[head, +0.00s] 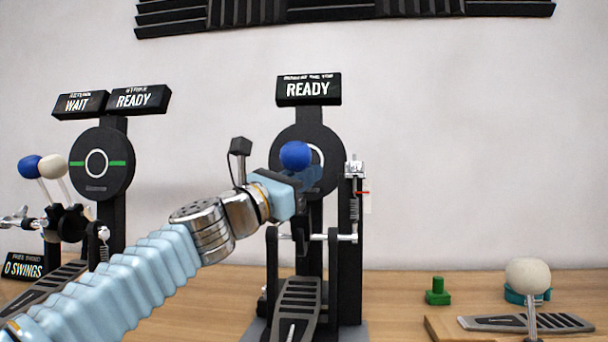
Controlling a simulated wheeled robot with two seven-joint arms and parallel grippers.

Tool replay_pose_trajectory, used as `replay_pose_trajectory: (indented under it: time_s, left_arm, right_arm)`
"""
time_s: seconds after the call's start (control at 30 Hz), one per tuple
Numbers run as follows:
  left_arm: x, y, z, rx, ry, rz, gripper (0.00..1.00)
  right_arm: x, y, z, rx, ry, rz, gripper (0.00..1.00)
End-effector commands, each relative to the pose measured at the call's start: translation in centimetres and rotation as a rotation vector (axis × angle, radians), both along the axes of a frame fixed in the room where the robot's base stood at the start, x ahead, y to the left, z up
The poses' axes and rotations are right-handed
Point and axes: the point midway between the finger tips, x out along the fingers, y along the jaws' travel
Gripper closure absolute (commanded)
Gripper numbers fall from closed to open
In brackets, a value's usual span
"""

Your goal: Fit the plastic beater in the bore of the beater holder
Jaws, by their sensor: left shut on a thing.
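My left arm reaches in from the lower left, and its gripper (306,180) is up in front of the middle pedal. It is shut on a beater with a round blue head (295,155), which shows just above the fingers. The beater's shaft is hidden by the gripper. The middle pedal (298,297) stands below, with a cross axle (342,237) between its posts. The beater holder and its bore on that axle cannot be made out clearly behind my gripper. My right gripper is not in view.
A round black pad with a READY sign (308,88) stands behind. At left is a double pedal with a blue beater (29,166) and a white beater (53,166). At right are a green block (438,292) and a pale round-headed beater (528,275) near a flat pedal plate (490,323).

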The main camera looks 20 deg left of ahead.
Motion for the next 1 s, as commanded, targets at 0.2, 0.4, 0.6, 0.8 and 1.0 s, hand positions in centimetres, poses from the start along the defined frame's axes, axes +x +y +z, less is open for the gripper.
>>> replay_pose_trajectory:
  time_s: [0.2, 0.4, 0.6, 0.8, 1.0]
  left_arm:
    - [0.3, 0.1, -0.7, 0.0, 0.0, 0.0, 1.0]
    - [0.3, 0.1, -0.6, 0.0, 0.0, 0.0, 0.64]
    - [0.3, 0.1, -0.6, 0.0, 0.0, 0.0, 0.56]
    - [-0.1, 0.2, -0.9, 0.001, 0.0, 0.0, 0.56]
    - [-3.0, 1.5, -2.4, 0.001, -0.002, 0.002, 0.56]
  right_arm:
    - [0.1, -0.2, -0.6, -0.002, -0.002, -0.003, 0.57]
    - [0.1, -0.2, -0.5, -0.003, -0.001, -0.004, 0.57]
    - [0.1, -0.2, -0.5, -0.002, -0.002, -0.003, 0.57]
    - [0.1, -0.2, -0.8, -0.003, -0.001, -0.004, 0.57]
    - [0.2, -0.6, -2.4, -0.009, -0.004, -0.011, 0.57]
